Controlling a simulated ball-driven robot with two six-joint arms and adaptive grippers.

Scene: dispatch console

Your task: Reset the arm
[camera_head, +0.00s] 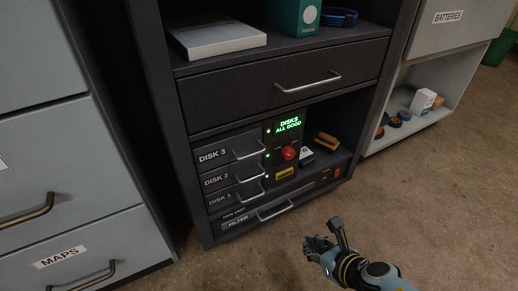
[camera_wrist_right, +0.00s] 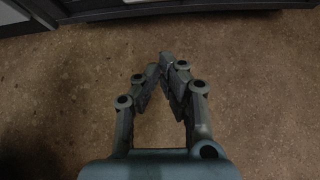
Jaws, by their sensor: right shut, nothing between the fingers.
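My right gripper (camera_head: 314,243) is at the lower right of the head view, above the brown floor and in front of the dark cabinet. In the right wrist view its fingers (camera_wrist_right: 166,62) meet at the tips with nothing between them. It touches nothing that I can see. My left gripper is not in view.
The dark cabinet (camera_head: 281,86) holds a disk unit with handles, a red knob (camera_head: 289,153) and a green screen (camera_head: 289,124) reading "DISKS ALL GOOD". A grey drawer unit (camera_head: 60,190) labelled "MAPS" stands at left. The floor (camera_head: 430,190) at right is clear.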

